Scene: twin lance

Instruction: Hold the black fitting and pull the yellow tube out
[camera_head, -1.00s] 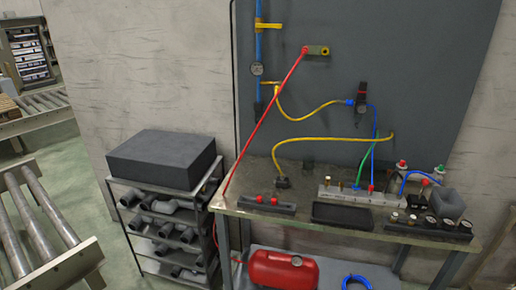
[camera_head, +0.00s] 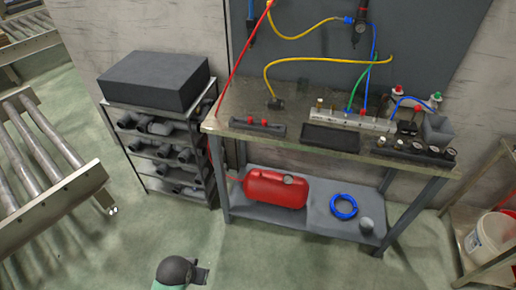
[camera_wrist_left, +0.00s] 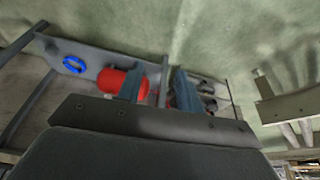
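A yellow tube (camera_head: 320,60) arcs over the workbench. A second yellow tube (camera_head: 305,34) hangs higher on the panel. My left gripper (camera_wrist_left: 156,85) shows two fingers apart with nothing held between them. It is away from the fitting and tube, which I cannot make out in the left wrist view. A dark arm part of mine shows at the bottom of the head view. My right gripper is not in view.
The workbench (camera_head: 218,118) carries a black tray (camera_head: 330,138), a valve manifold (camera_head: 350,122) and a block with red caps (camera_head: 257,127). A red tube (camera_head: 238,70) slants down to its left edge. A red tank (camera_head: 275,188) and blue coil (camera_head: 343,207) lie below. Floor in front is open.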

